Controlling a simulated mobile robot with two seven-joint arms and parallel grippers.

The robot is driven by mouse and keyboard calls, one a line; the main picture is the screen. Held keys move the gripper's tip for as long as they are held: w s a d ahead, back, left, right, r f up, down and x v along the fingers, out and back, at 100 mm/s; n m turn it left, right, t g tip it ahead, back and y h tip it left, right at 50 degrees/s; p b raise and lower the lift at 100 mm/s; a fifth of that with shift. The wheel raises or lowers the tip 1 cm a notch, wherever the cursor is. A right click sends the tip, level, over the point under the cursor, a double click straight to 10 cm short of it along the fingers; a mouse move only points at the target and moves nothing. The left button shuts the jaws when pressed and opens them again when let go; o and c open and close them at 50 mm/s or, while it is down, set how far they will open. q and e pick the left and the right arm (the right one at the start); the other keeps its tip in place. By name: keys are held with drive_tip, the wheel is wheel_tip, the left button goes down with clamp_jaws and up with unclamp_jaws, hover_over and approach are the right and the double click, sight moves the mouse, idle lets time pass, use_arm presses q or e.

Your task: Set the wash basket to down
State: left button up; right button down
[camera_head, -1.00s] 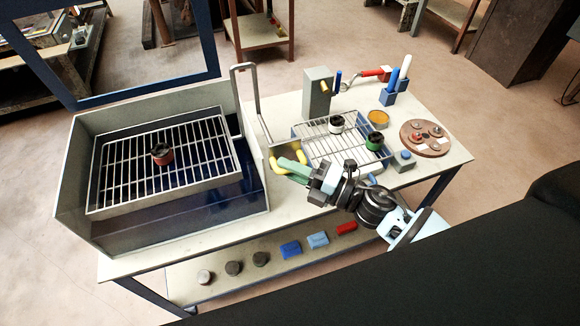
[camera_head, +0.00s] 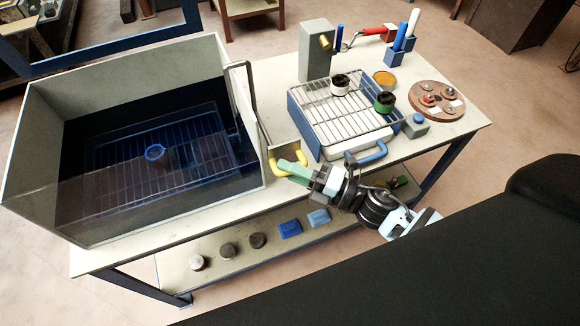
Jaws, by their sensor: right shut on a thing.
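The wash basket (camera_head: 112,165) is a wire rack lying low inside the grey tank (camera_head: 40,112), seen through dark blue liquid. A small round part (camera_head: 155,152) sits in it, tinted blue. A bent grey bar (camera_head: 252,100) runs over the tank's right wall. A yellow handle (camera_head: 274,166) is beside the tank's right front corner. My right gripper (camera_head: 284,165), with green fingers, is shut on the yellow handle, whose middle the fingers hide. My left gripper is not in view.
Right of the tank stand a wire rack (camera_head: 318,95) with black-topped parts, a grey block (camera_head: 316,50) and a brown round plate (camera_head: 437,98). A blue handle (camera_head: 372,154) is near my right wrist. Several items lie on the lower shelf (camera_head: 210,275).

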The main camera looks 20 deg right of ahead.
drive_tip(key=shift+s+f, duration=0.1)
drive_tip(key=shift+f, duration=0.2)
drive_tip(key=c, duration=1.4)
unclamp_jaws()
drive_tip(key=shift+c, duration=0.2)
drive_tip(key=shift+o, duration=0.2)
drive_tip(key=shift+r, duration=0.1)
drive_tip(key=shift+d, duration=0.1)
drive_tip(key=b+v, duration=0.1)
drive_tip(key=v, duration=0.6)
drive_tip(key=shift+s+d, duration=0.2)
drive_tip(key=shift+s, duration=0.05)
